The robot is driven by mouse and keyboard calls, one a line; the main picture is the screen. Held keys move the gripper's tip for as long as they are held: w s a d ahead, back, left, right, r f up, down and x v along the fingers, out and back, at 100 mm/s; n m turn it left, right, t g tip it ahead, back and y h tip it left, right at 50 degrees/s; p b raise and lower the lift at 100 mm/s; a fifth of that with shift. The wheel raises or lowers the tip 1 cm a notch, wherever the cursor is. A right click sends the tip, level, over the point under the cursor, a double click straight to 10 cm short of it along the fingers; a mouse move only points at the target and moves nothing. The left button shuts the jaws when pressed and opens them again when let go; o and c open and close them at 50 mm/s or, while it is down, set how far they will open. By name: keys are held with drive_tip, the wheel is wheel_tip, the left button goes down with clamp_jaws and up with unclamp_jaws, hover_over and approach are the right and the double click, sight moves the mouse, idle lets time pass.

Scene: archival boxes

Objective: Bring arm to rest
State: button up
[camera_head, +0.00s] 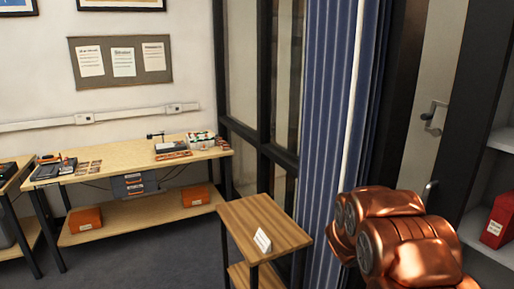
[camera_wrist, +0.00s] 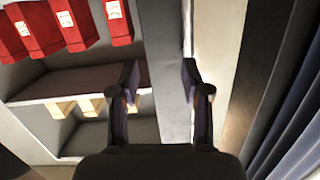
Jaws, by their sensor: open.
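My gripper (camera_wrist: 160,82) shows in the wrist view with its two dark fingers apart and nothing between them. Beyond it are an upright grey panel edge and a pale surface. In the head view my copper-coloured arm is folded at the lower right, in front of the dark frame and close to the shelf unit. The gripper's fingers are not visible in the head view.
Red boxes (camera_wrist: 85,24) stand on a pale shelf (camera_wrist: 85,82); one red box (camera_head: 497,222) shows at the head view's right edge. A workbench (camera_head: 110,170) is farther back. Blue curtain (camera_head: 335,110) hangs behind.

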drive_tip(key=w+a+r+n+t+y, duration=0.1)
drive_tip(key=w+a+n+t+y, duration=0.2)
drive_tip(key=a, duration=0.5)
drive_tip(key=w+a+n+t+y, duration=0.1)
drive_tip(key=a+n+y, duration=0.1)
drive_tip(key=a+y, duration=0.5)
drive_tip(key=s+a+n+g+y, duration=0.1)
drive_tip(key=s+a+n+y, duration=0.1)
drive_tip(key=s+a, duration=0.35)
drive_tip(key=s+a+n+g+y, duration=0.1)
drive_tip(key=s+a+n+y, duration=0.1)
drive_tip(key=a, duration=0.7)
drive_tip(key=s+a+f+n+g+y, duration=0.1)
drive_tip(key=s+a+n+g, duration=0.15)
drive_tip(key=s, duration=0.55)
drive_tip(key=s+a+f+n+g+y, duration=0.1)
drive_tip(key=s+a+g+y, duration=0.1)
drive_tip(key=s+a, duration=0.35)
drive_tip(key=s+d+n+g+h, duration=0.1)
drive_tip(key=s+d+g, duration=0.1)
drive_tip(key=s, duration=1)
drive_tip(key=s+d+g+h, duration=0.1)
drive_tip(key=s+d+g, duration=0.2)
drive_tip(key=s, duration=1)
drive_tip(key=shift+d+n+g, duration=0.25)
drive_tip(key=shift+n+g, duration=0.1)
drive_tip(key=shift+g, duration=0.1)
drive_tip(key=shift+s, duration=0.1)
drive_tip(key=shift+c, duration=0.5)
drive_tip(key=shift+a, duration=0.1)
